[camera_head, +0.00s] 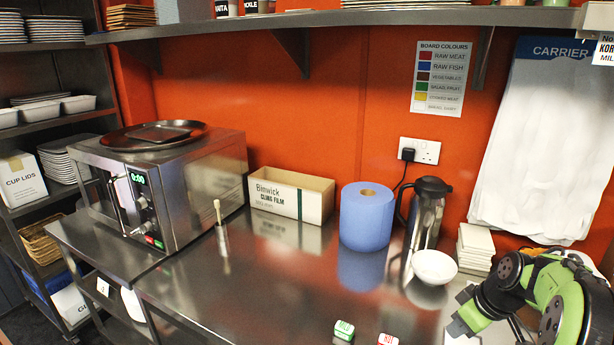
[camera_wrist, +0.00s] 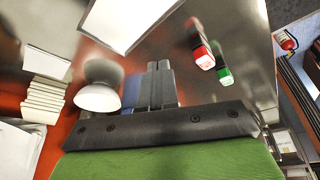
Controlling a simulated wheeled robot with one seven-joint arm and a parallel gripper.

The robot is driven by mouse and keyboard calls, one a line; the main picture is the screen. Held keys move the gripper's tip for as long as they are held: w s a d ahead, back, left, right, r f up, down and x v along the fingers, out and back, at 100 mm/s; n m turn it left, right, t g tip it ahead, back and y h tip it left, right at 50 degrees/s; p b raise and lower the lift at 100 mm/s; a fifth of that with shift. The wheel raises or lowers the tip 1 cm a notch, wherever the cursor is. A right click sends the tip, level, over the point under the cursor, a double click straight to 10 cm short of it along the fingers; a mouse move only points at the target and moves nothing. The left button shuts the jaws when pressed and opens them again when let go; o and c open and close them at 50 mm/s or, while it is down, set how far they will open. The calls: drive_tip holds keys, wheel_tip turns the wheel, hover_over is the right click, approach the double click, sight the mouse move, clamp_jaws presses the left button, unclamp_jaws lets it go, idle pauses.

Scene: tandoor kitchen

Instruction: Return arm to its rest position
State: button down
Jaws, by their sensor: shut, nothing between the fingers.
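My gripper shows in the wrist view (camera_wrist: 160,85), with its grey fingers together and nothing between them. The fingers point over the steel counter, with a white bowl (camera_wrist: 97,97) beside them on the left and a white flat panel (camera_wrist: 122,22) beyond the tips. I cannot tell the height above the counter. In the head view my green and black arm is folded low at the right edge, over the counter's right end. I cannot make out the fingers there.
On the counter (camera_head: 225,290) stand a microwave (camera_head: 205,185), cling film box (camera_head: 290,195), blue roll (camera_head: 367,220), steel flask (camera_head: 428,215), white bowl (camera_head: 434,267) and white stack (camera_head: 475,245). Green (camera_head: 344,330) and red (camera_head: 388,340) blocks lie in front. A shelf (camera_head: 350,17) runs above.

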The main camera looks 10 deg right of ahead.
drive_tip(key=s+a+r+m+h, duration=0.1)
drive_tip(key=s+a+r, duration=0.15)
drive_tip(key=a, duration=0.35)
drive_tip(key=s+a+r, duration=0.1)
drive_tip(key=a+r, duration=0.3)
drive_tip(key=a, duration=0.2)
drive_tip(key=s+a+r+m+t, duration=0.1)
drive_tip(key=s+a, duration=0.4)
drive_tip(key=s, duration=0.3)
drive_tip(key=s+a+r+m, duration=0.1)
drive_tip(key=s+a+m, duration=0.1)
drive_tip(key=s+a, duration=0.3)
drive_tip(key=s, duration=0.3)
drive_tip(key=shift+r+m+t+h, duration=0.25)
drive_tip(key=shift+m+t+h, duration=0.05)
drive_tip(key=shift+t, duration=0.1)
drive_tip(key=shift+s+d, duration=0.1)
drive_tip(key=shift+s, duration=0.05)
